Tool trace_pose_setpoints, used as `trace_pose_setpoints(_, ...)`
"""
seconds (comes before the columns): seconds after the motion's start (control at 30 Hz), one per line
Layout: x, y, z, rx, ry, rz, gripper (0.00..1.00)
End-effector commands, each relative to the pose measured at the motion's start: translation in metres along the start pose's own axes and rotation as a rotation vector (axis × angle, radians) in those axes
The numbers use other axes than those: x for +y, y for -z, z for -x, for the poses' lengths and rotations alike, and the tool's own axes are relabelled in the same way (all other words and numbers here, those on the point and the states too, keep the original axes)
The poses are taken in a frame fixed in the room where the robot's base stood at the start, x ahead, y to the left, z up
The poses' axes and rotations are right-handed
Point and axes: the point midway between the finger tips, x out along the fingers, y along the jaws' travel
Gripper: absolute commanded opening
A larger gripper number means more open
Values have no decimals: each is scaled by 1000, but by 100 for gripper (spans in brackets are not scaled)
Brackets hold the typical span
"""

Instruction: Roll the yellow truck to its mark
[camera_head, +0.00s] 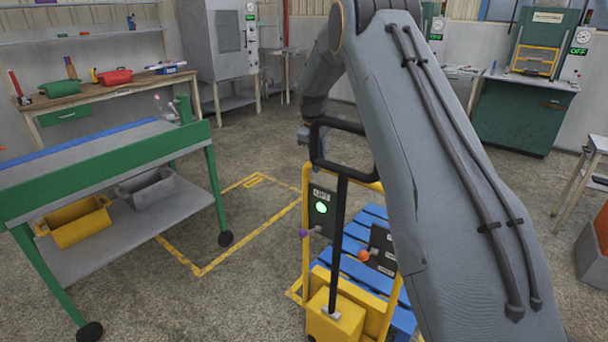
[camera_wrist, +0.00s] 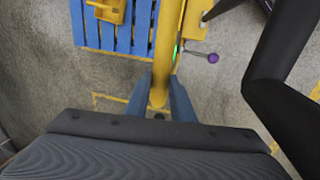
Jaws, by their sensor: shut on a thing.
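The yellow truck (camera_head: 325,315) stands in front of me, with a yellow upright frame, a black loop handle (camera_head: 342,195) and a blue slatted platform (camera_head: 350,250). Its panel (camera_head: 320,212) has a lit green lamp, and levers with purple and orange knobs. In the wrist view my gripper (camera_wrist: 160,92) is shut on a yellow bar (camera_wrist: 168,50) of the truck's frame. In the head view my arm hides the truck's right side. A yellow outlined rectangle (camera_head: 200,270) is painted on the floor to the left of the truck, with a small yellow sign at its far end.
A green-framed cart (camera_head: 100,168) with yellow and grey bins on its lower shelf stands at left, one wheel close to the floor outline. Benches and machines line the back.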

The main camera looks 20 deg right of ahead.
Motion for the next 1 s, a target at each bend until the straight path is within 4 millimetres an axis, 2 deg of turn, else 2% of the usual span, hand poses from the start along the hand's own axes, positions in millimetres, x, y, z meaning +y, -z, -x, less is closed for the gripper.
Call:
trace_pose_setpoints(0.03,-9,-1,-3,-14,21,4,0)
trace_pose_setpoints(0.37,-5,-2,-3,-10,21,4,0)
trace_pose_setpoints(0.4,-3,-3,-4,-9,20,2,23)
trace_pose_setpoints(0.5,0,-4,-4,-10,18,-2,40)
trace_pose_setpoints(0.83,0,-5,-2,-10,18,-2,40)
trace_pose_setpoints(1.0,0,-3,17,-8,17,-1,40)
